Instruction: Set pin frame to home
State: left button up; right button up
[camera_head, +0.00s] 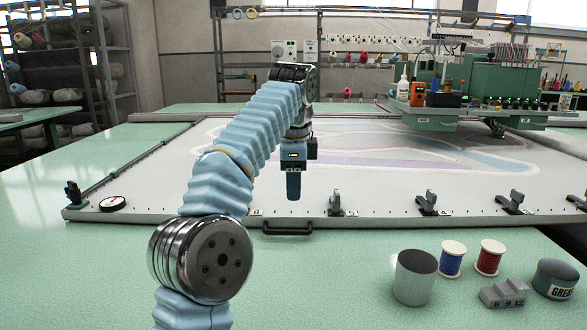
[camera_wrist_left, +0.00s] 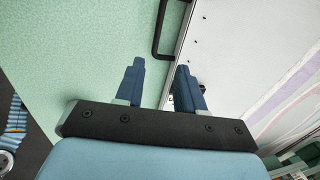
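The pin frame (camera_head: 180,206) is the wide pale bed with a row of dark clamps (camera_head: 427,204) and number marks along its front edge. A dark bar handle (camera_head: 288,228) sits at that edge; it also shows in the left wrist view (camera_wrist_left: 157,30). My left gripper (camera_head: 293,197) points down above the front edge, near the handle. In the left wrist view its two blue fingers (camera_wrist_left: 161,68) stand apart with nothing between them, and the handle lies beyond the fingertips. Whether the fingers touch the frame cannot be told. My right gripper is not in view.
A metal cup (camera_head: 414,277), blue spool (camera_head: 452,259), red spool (camera_head: 489,258), numbered grey block (camera_head: 504,293) and grease tin (camera_head: 555,279) stand at the front right. The green table's left front is clear.

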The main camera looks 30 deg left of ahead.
pick_arm(q)
jog(key=shift+s+d+r, duration=0.1)
jog(key=shift+s+r, duration=0.1)
jog(key=shift+r, duration=1.05)
